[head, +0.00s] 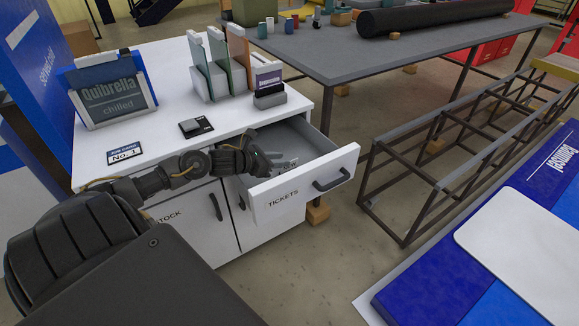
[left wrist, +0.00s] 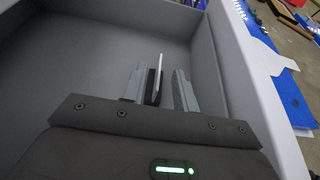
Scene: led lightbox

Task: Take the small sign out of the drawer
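The drawer (head: 280,198), labelled TICKETS, is pulled open from the white cabinet; its grey inside shows in the left wrist view (left wrist: 90,50). My left gripper (head: 284,163) reaches down into the drawer. In the left wrist view its two fingers (left wrist: 160,88) are apart, with a thin upright plate, white with a dark lower part, between them; this appears to be the small sign (left wrist: 157,74). It is nearer the left finger, with a gap to the right one. In the head view I cannot make the sign out clearly. My right gripper is not in view.
On the white cabinet top (head: 165,165) stand a Quibrella sign (head: 108,88), a rack with upright panels (head: 217,80), a small card in a dark holder (head: 268,80), a black device (head: 195,127) and a job card (head: 125,152). A grey table (head: 340,55) and metal frame (head: 440,150) stand right.

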